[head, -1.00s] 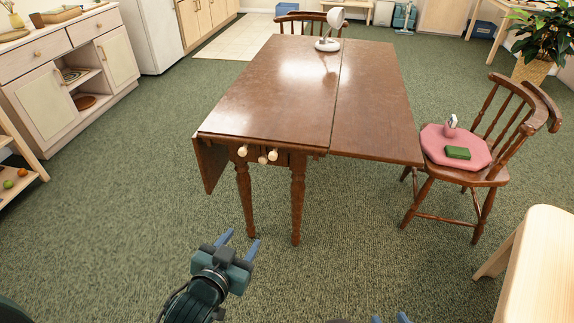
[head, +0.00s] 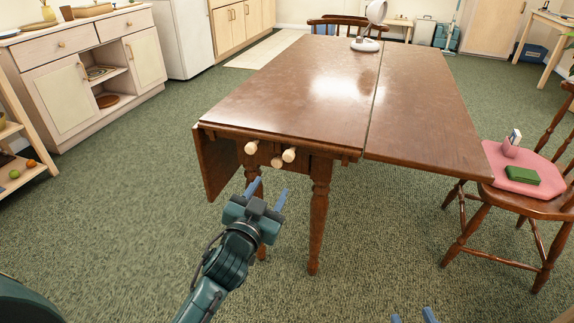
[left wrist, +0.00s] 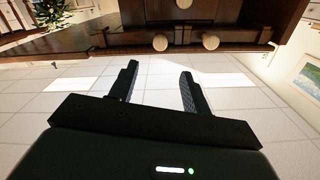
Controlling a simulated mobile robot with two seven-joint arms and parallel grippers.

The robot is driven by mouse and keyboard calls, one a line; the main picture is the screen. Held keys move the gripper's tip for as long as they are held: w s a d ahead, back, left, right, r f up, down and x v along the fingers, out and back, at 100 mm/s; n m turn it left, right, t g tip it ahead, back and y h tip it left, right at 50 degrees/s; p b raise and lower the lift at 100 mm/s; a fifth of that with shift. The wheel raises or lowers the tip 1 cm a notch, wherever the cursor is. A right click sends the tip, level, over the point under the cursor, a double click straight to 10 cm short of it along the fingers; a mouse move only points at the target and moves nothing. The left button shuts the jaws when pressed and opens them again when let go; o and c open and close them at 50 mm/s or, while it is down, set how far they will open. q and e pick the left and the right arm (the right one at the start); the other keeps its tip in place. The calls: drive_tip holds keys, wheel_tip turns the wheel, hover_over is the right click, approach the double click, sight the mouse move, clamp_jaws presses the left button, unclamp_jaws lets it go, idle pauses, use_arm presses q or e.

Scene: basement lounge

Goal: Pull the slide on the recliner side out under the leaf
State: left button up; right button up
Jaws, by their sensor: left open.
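The brown drop-leaf table (head: 300,90) stands ahead. Its right leaf (head: 425,130) is level with the top; its left leaf (head: 215,163) hangs down. Three pale round knobs show at the near end, one at left (head: 251,147), one at right (head: 289,155) and one lower between them (head: 277,162). Which belong to slides I cannot tell. My left gripper (head: 267,192) is open and empty, in front of and below the knobs. In the left wrist view its fingers (left wrist: 158,82) are apart, with knobs (left wrist: 210,42) beyond them. My right gripper (head: 413,317) is open at the bottom edge, partly cut off.
A wooden chair with a pink cushion (head: 545,180) stands at the right, a cup and a green box on it. Another chair (head: 335,22) is at the far end. Carpet in front is clear. No recliner shows.

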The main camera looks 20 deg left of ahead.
sight(288, 158)
use_arm(q)
drive_tip(key=w+b, duration=0.2)
drive_tip(key=w, duration=0.8)
drive_tip(key=shift+w+d, duration=0.15)
drive_tip(key=shift+w, duration=0.75)
use_arm(e)
drive_tip(key=shift+a+r+n+t+y, duration=0.1)
drive_tip(key=shift+a+n+t+y, duration=0.4)
drive_tip(key=shift+t+y, duration=0.25)
use_arm(q)
drive_tip(key=shift+c, duration=0.6)
clamp_jaws()
